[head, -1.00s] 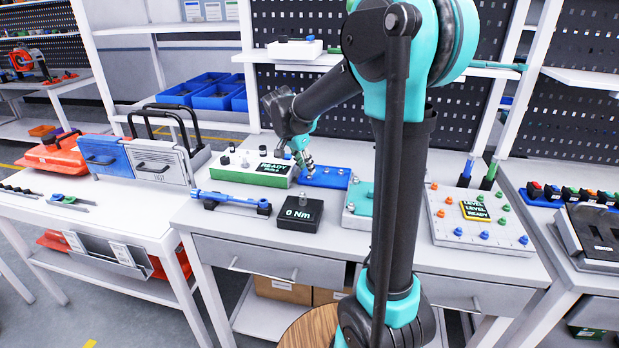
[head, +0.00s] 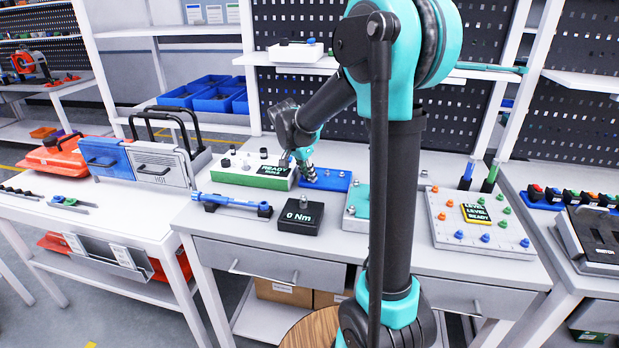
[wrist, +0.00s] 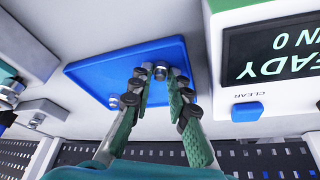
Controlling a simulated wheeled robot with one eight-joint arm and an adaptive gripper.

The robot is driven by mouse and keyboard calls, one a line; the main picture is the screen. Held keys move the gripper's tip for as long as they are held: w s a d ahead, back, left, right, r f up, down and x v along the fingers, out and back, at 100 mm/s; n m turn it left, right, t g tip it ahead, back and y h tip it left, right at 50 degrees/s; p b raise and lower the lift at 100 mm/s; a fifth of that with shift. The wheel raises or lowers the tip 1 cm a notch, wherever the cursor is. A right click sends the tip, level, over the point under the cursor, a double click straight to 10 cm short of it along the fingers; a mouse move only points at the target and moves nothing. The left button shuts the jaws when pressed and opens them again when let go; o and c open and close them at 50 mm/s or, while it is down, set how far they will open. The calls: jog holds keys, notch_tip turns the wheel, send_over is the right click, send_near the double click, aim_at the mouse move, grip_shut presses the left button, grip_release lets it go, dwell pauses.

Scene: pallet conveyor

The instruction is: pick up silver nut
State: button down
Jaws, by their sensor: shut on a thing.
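A blue tray (head: 338,182) lies on the white workbench, right of the green and white box marked READY. It also shows in the wrist view (wrist: 90,75). My gripper (head: 310,179) reaches down over the tray's left part. In the wrist view, my gripper (wrist: 158,76) has a fingertip on each side of a small silver nut (wrist: 160,73) near the tray's edge, and it is shut on it. The nut appears at or just above the tray surface; the exact gap cannot be told. In the head view the fingers hide the nut.
The READY box (head: 232,172) stands close beside my gripper. A black 0 Nm block (head: 293,222) and a blue torque wrench (head: 232,204) lie in front. A teal-topped block (head: 357,200) is to the right. A pegboard (head: 300,110) rises behind.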

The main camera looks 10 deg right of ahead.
jog(key=shift+r, duration=0.1)
notch_tip(320, 180, up, 20)
dwell(0.5)
dwell(0.4)
